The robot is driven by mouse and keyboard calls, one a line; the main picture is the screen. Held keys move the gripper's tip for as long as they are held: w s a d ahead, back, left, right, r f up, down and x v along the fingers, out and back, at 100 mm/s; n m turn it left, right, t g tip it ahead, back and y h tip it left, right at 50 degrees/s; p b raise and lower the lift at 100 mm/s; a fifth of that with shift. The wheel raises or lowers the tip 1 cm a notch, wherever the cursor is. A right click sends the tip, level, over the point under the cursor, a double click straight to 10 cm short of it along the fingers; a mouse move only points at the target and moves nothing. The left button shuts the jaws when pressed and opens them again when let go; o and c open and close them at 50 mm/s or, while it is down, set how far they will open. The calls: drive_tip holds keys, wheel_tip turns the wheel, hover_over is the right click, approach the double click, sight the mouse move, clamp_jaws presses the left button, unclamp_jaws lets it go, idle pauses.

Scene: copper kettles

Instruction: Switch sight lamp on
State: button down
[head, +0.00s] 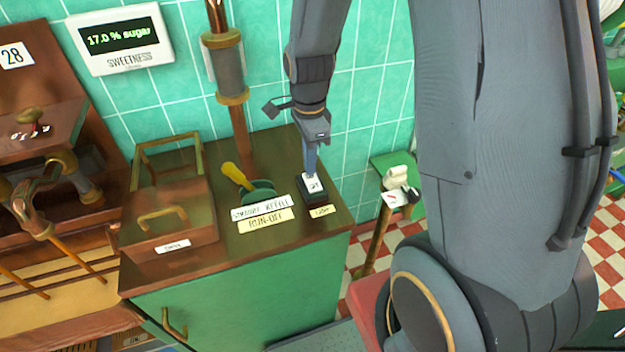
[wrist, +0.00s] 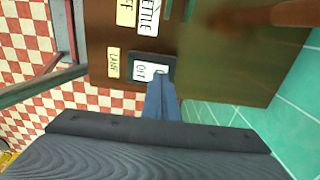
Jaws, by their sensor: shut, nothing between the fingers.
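The lamp switch (head: 313,185), a dark box with a white rocker, sits at the right end of the brown counter top. It also shows in the wrist view (wrist: 146,68), where its white face bears letters that seem to begin "OF", partly covered by my fingertips. A small tan label (wrist: 113,62) reading "LAMP" lies beside it. My gripper (head: 311,172) points down with its blue-grey fingers shut and empty. Its tips are right at the rocker's far edge; whether they touch or press it I cannot tell. No lit lamp is evident.
On the counter (head: 275,145), a yellow-handled valve (head: 238,177) with "RUN-OFF" labels stands left of the switch, then a copper lidded box (head: 168,225). A copper pipe with a glass section (head: 228,68) rises behind. A sweetness display (head: 120,40) reads 17.0 % sugar.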

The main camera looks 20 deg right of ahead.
sight(311, 178)
drive_tip(key=shift+f+b, duration=0.35)
drive_tip(key=shift+f, duration=0.4)
idle(1.0)
wheel_tip(311, 178, up, 7)
drive_tip(key=p, duration=0.6)
idle(0.3)
idle(0.4)
drive_tip(key=s+n+t+b, duration=0.1)
drive_tip(key=s+n+b, duration=0.6)
drive_tip(key=n, duration=1.1)
drive_tip(key=shift+s+f+b, duration=0.15)
drive_tip(key=shift+s+b, duration=0.2)
drive_tip(key=shift+s, duration=0.9)
